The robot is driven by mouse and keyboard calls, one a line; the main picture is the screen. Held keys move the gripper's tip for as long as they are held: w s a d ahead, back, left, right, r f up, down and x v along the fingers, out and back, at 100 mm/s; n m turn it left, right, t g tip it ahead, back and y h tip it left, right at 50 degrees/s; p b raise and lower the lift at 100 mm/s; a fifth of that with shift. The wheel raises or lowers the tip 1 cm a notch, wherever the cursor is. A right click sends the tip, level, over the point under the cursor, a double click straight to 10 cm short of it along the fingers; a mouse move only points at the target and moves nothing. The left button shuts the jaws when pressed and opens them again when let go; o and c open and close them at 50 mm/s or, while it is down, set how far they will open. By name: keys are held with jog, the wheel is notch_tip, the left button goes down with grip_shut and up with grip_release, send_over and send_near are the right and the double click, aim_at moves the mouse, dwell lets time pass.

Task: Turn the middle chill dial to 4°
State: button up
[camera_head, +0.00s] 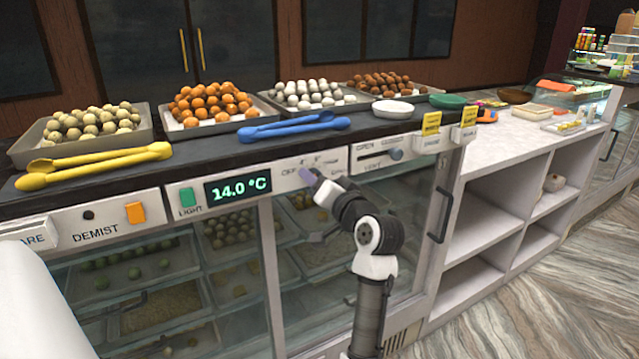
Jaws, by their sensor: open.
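The chill dial (307,176) shows as a small purple knob on the white control panel, right of a dark display (238,189) that reads 14.0 °C in green. Small marks stand around the dial, with OFF at its left; most are too small to read. My gripper (316,184) is open at the dial, coming from the lower right. It partly covers the dial and the panel just below. I cannot tell whether the fingers touch the dial, nor where its pointer stands.
A green LIGHT switch (187,198) and an orange DEMIST switch (135,213) sit to the left. A slider (396,154) sits to the right. Yellow tongs (95,165), blue tongs (293,126) and sweet trays (213,117) stand on the counter above. Glass doors are below.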

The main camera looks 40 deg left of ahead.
jog(key=b+v, duration=0.3)
jog(key=v, duration=1.1)
jog(key=shift+b, duration=0.4)
jog(key=shift+a+r, duration=0.1)
jog(key=shift+a, duration=0.05)
